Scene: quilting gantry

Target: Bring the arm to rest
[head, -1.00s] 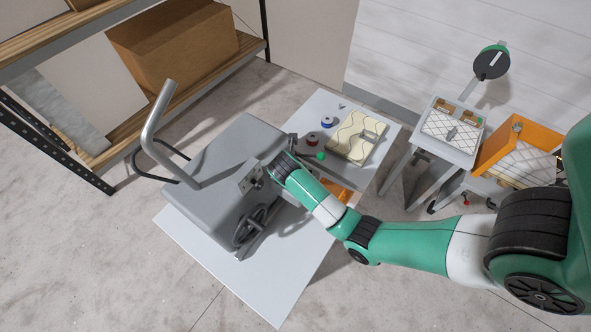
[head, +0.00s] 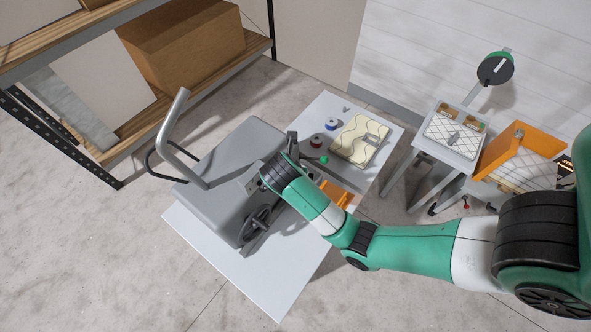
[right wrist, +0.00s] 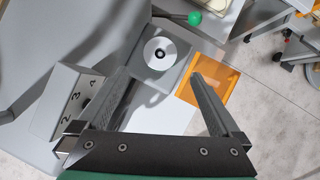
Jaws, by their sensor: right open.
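My right arm comes in from the right in the head view, and its wrist hangs over the right edge of the grey machine (head: 225,165). My right gripper (right wrist: 160,76) shows in the right wrist view with its two fingers wide apart and nothing between them. Below the gap are a grey plate with a silver disc (right wrist: 166,53) and an orange tray (right wrist: 215,78). In the head view the wrist mostly hides the fingers. My left gripper is in neither view.
A panel marked with numbers (right wrist: 78,100) lies close left of the fingers. A green knob (head: 324,160), two spools and a quilted piece (head: 358,140) are on the table beyond the wrist. A curved handle (head: 170,125) rises from the machine. Side tables stand at right.

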